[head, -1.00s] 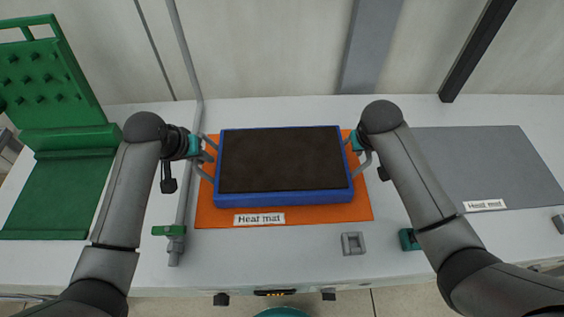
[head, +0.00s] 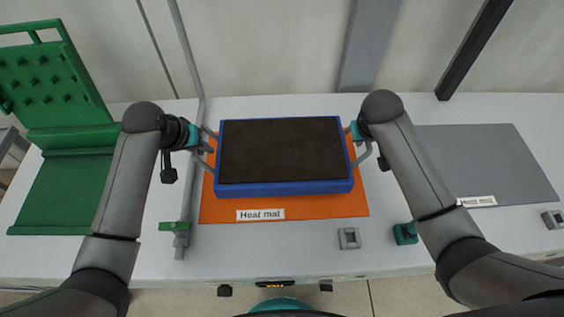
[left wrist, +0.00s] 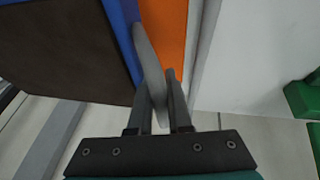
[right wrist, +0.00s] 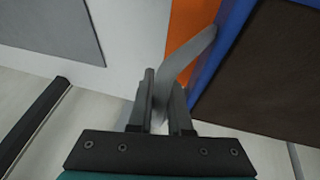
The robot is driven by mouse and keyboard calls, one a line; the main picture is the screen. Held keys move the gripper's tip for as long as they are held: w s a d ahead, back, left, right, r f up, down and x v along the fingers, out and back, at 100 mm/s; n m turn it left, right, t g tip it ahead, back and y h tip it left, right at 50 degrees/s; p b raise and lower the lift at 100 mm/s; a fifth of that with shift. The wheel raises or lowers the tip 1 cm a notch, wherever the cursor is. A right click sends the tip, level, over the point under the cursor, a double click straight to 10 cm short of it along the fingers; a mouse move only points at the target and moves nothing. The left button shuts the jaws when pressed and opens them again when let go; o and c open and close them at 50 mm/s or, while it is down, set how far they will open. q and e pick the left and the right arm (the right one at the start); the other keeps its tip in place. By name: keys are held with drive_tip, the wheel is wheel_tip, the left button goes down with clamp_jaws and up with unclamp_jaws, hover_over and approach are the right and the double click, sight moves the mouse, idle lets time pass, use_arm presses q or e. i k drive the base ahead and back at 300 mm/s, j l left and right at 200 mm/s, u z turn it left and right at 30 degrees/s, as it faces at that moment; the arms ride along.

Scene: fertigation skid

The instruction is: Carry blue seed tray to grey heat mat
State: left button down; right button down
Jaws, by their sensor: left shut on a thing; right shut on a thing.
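The blue seed tray (head: 300,189), filled with dark soil, is held level above the orange heat mat (head: 335,207) in the head view. My left gripper (head: 208,142) is shut on the tray's grey left handle, also seen in the left wrist view (left wrist: 150,60). My right gripper (head: 358,142) is shut on the grey right handle, also seen in the right wrist view (right wrist: 185,60). The grey heat mat (head: 490,155) lies flat and empty to the right, partly hidden by my right arm.
A green hinged dibber-like press (head: 60,195) stands open at the left. A grey pipe with a green valve handle (head: 178,227) runs beside the orange mat. A small grey fitting (head: 349,238) and a teal one (head: 405,234) sit near the front edge. A wall closes the back.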

sight(478, 161)
drive_tip(key=l, duration=2.9)
